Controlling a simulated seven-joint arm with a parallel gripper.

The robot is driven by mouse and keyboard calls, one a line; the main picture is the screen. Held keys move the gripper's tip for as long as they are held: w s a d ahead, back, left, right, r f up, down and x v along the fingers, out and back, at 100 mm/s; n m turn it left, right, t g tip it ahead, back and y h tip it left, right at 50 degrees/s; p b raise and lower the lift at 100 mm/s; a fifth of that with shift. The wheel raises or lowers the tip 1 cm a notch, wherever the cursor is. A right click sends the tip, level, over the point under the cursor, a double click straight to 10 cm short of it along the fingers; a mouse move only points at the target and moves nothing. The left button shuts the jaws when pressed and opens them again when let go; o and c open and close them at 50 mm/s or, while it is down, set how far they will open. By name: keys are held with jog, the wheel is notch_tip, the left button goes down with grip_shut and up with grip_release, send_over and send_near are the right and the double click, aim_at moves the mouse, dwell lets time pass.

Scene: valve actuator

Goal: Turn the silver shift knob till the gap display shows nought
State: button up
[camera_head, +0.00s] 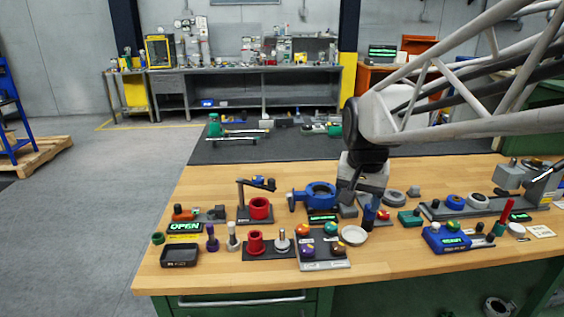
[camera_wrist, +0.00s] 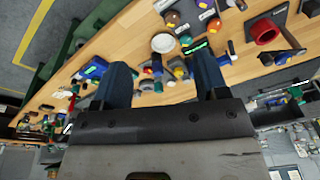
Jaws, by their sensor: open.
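My gripper (camera_head: 369,212) hangs over the middle of the bench, to the right of the blue ring-shaped valve body. In the wrist view its two blue fingers (camera_wrist: 162,85) are spread apart with nothing held between them. A pale silver-grey round part (camera_head: 478,201) sits on a grey rail at the right; I cannot tell if it is the shift knob. Small green-lit displays show on the bench, one on a blue box (camera_head: 446,239) and one by the blue valve body (camera_head: 322,217). Their figures are too small to read, so I cannot tell which is the gap display.
A panel with several coloured knobs (camera_head: 328,262) stands at the front, with a white dish (camera_head: 354,236) beside it. Red fittings (camera_head: 260,209) and a black tray (camera_head: 180,256) are to the left. A red upright rod (camera_head: 505,215) stands at the right. The front wooden edge is clear.

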jog(key=w+d+f+m, duration=0.3)
jog(key=w+f, duration=0.2)
jog(key=w, duration=0.9)
jog(key=w+d+f+m+g, duration=0.1)
jog(key=w+d+f+m, duration=0.3)
jog(key=w, duration=1)
jog(key=w+d+f+m, duration=0.3)
jog(key=w+f, duration=0.3)
jog(key=w, duration=0.8)
jog(key=shift+w+d+f+m+g, duration=0.3)
jog(key=shift+d+g, duration=0.1)
jog(key=shift+d, duration=0.15)
jog(key=shift+f, duration=3.9)
jog(key=c, duration=0.9)
